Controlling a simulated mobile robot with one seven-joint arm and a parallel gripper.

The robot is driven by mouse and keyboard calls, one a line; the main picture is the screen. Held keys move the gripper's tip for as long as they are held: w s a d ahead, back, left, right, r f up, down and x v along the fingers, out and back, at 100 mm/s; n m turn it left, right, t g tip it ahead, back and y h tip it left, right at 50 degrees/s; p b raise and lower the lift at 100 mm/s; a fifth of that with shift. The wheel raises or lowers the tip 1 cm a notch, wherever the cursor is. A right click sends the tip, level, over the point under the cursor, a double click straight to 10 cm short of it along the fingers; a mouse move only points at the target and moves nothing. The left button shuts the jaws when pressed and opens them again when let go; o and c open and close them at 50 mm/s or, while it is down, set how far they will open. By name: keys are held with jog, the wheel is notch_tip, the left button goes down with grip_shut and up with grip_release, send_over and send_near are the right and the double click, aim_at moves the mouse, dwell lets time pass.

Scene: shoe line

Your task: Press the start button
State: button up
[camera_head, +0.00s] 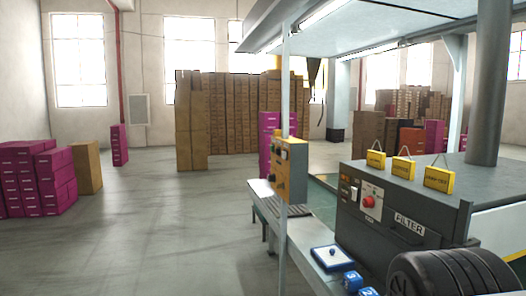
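I cannot tell which control is the start button. My gripper is not in view, and nothing is seen touching either panel.
A bench (306,236) runs below the panels, with a blue-edged white pad (331,258) and blue numbered blocks (351,280). A dark ribbed round object (450,274) blocks the lower right. Magenta boxes (38,180) stand far left. The floor (175,230) between is clear.

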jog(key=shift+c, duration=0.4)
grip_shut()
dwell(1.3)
